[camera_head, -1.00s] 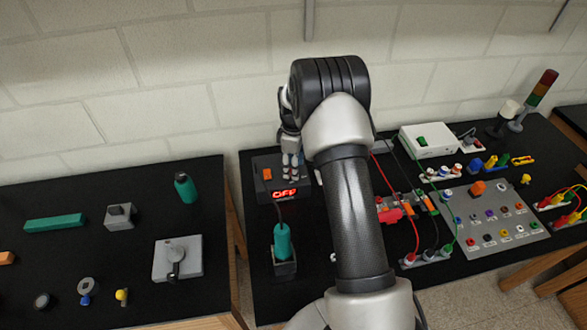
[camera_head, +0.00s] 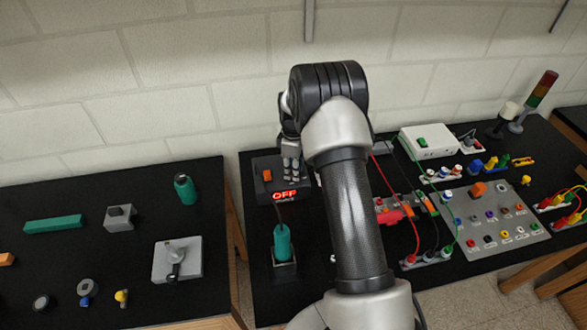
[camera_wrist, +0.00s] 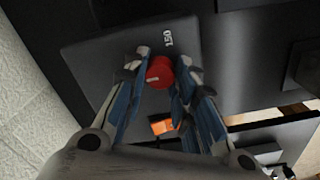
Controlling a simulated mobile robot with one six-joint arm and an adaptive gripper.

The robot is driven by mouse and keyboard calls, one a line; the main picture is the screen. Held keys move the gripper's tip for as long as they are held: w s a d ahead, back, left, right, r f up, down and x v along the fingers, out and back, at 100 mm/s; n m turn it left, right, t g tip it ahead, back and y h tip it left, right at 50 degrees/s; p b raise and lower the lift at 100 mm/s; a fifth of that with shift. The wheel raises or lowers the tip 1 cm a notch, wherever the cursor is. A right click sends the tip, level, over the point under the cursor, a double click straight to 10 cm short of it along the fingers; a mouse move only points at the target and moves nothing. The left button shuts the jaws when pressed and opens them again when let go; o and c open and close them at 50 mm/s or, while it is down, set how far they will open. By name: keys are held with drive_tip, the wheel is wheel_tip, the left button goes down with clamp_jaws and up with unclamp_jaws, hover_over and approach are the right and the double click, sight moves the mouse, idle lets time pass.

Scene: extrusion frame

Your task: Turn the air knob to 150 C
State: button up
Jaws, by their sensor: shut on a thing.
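The air knob (camera_wrist: 160,72) is a red round knob on the dark top of the control box (camera_wrist: 85,58). A white "150" label (camera_wrist: 168,38) is printed just beyond it. A short pale mark shows on the knob's face, but its exact heading is hard to read. My gripper (camera_wrist: 162,78) is shut on the knob, one finger on each side. In the head view my gripper (camera_head: 291,172) reaches down at the box (camera_head: 262,192) and hides the knob. The box's red display (camera_head: 284,195) reads "OFF". An orange switch (camera_head: 267,175) sits left of my fingers.
A teal-handled tool (camera_head: 282,242) stands in a holder in front of the box, with a cord. Red, black and green leads and a connector board (camera_head: 490,215) lie to the right. The wall is close behind the box. A second table (camera_head: 60,270) stands left.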

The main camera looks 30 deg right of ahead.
drive_tip(key=shift+c, duration=1)
drive_tip(key=m, duration=0.4)
drive_tip(key=shift+b, duration=0.3)
drive_tip(key=m, duration=0.5)
drive_tip(key=shift+m, duration=0.4)
drive_tip(key=m, duration=0.5)
drive_tip(key=shift+m+b, duration=0.3)
drive_tip(key=shift+b, duration=0.05)
drive_tip(key=m, duration=0.4)
drive_tip(key=shift+m, duration=0.3)
